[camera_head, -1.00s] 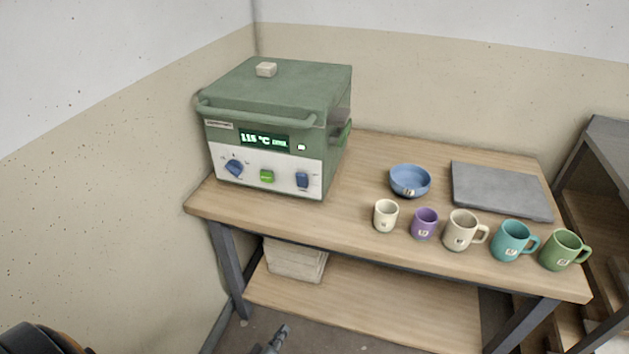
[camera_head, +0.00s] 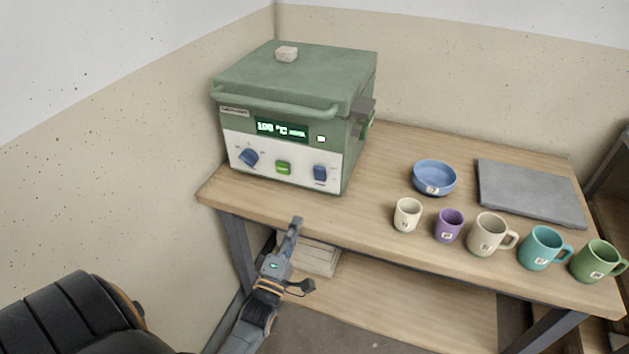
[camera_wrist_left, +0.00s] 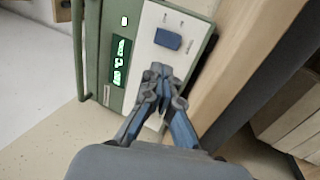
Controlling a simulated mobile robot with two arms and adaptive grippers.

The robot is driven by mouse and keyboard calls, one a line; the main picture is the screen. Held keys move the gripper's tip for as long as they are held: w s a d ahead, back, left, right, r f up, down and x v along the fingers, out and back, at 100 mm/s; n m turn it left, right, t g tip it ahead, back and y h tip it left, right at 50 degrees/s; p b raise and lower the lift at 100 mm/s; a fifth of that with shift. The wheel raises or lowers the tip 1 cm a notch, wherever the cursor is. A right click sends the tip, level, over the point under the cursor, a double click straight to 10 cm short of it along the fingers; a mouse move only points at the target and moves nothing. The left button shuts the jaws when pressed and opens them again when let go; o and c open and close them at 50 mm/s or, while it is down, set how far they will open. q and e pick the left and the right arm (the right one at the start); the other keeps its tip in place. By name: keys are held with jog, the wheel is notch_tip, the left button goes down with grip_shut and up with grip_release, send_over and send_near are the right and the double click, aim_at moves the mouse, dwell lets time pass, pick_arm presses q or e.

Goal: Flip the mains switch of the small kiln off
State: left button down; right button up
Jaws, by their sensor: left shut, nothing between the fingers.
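The small kiln (camera_head: 295,78) is a green box with a lid, standing at the left end of the wooden table. Its white front panel has a blue rotary knob (camera_head: 248,157), a lit green button (camera_head: 283,168) and a blue switch block (camera_head: 320,173) at the right, which looks like the mains switch; its labels are unreadable. The display (camera_head: 281,130) is lit at about 100 °C. My left gripper (camera_head: 296,220) is shut and empty, in front of the table edge below the panel.
The wooden table (camera_head: 370,215) carries a blue bowl (camera_head: 434,178), a grey slab (camera_head: 530,192) and several mugs, the cream one (camera_head: 407,215) nearest the kiln. White blocks (camera_head: 312,257) lie on the lower shelf. A wall stands close on the left.

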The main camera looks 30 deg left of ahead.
aim_at(318, 172)
pick_arm(q)
jog(key=b+x, duration=0.3)
jog(key=x, duration=1)
jog(key=shift+w+a, duration=0.1)
jog(key=shift+w, duration=0.1)
jog(key=p, duration=0.1)
jog(key=r+p, duration=0.1)
jog(key=shift+w+g+p, duration=0.25)
jog(key=shift+g+p, duration=0.05)
jog(key=shift+f, duration=0.3)
